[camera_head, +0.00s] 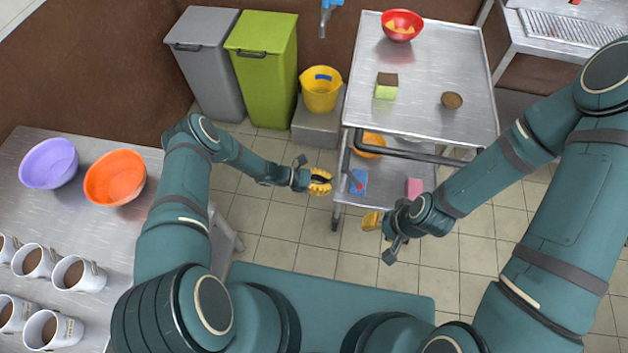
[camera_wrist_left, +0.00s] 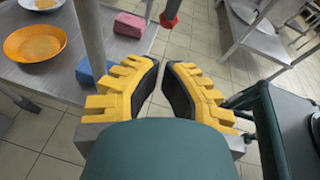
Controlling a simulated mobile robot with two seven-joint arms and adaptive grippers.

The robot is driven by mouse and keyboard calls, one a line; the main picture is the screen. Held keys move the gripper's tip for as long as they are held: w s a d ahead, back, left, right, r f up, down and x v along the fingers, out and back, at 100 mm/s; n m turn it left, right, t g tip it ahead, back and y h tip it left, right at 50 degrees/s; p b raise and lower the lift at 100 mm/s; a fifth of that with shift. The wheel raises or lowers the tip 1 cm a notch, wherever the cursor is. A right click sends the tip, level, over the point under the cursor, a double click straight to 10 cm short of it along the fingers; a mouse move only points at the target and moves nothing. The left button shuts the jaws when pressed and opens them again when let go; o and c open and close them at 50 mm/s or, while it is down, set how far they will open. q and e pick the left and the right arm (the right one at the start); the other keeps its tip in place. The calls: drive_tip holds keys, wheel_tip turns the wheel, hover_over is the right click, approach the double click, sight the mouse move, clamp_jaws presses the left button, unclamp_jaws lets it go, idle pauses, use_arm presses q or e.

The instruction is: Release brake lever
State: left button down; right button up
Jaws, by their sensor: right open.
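The brake lever (camera_head: 347,162) is a short dark bar with a red tip at the near left corner of the steel cart (camera_head: 430,75). The red tip (camera_wrist_left: 171,12) shows at the top of the left wrist view, just beyond the fingertips and apart from them. My left gripper (camera_head: 320,182) has yellow ridged fingers and is just left of the lever. In the left wrist view its fingertips (camera_wrist_left: 163,68) stand a small gap apart, with nothing between them. My right gripper (camera_head: 371,221) is open, below the cart's near edge, partly hidden by its own wrist.
The cart's lower shelf holds an orange bowl (camera_wrist_left: 35,43), a blue block (camera_wrist_left: 97,70) and a pink block (camera_wrist_left: 130,25). A cart leg (camera_wrist_left: 91,35) stands close to my left fingers. Several cups and two bowls (camera_head: 115,178) sit on the left table. Tiled floor (camera_head: 275,220) is clear.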

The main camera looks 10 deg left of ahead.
sight(353, 178)
use_arm(q)
drive_tip(key=w+d+r, duration=0.1)
drive_tip(key=d, duration=0.4)
drive_tip(key=shift+d+r, duration=0.2)
drive_tip(key=shift+d, duration=0.2)
use_arm(e)
drive_tip(key=shift+r, duration=0.15)
use_arm(q)
drive_tip(key=shift+d+h+b, duration=0.2)
drive_tip(key=shift+h+b, duration=0.1)
drive_tip(key=shift+b, duration=0.1)
use_arm(e)
drive_tip(key=shift+w+d+f, duration=0.25)
drive_tip(key=shift+d+f, duration=0.05)
drive_tip(key=shift+d, duration=0.15)
drive_tip(key=shift+w+d+f, duration=0.25)
drive_tip(key=shift+d+f, duration=0.05)
drive_tip(key=shift+d, duration=0.15)
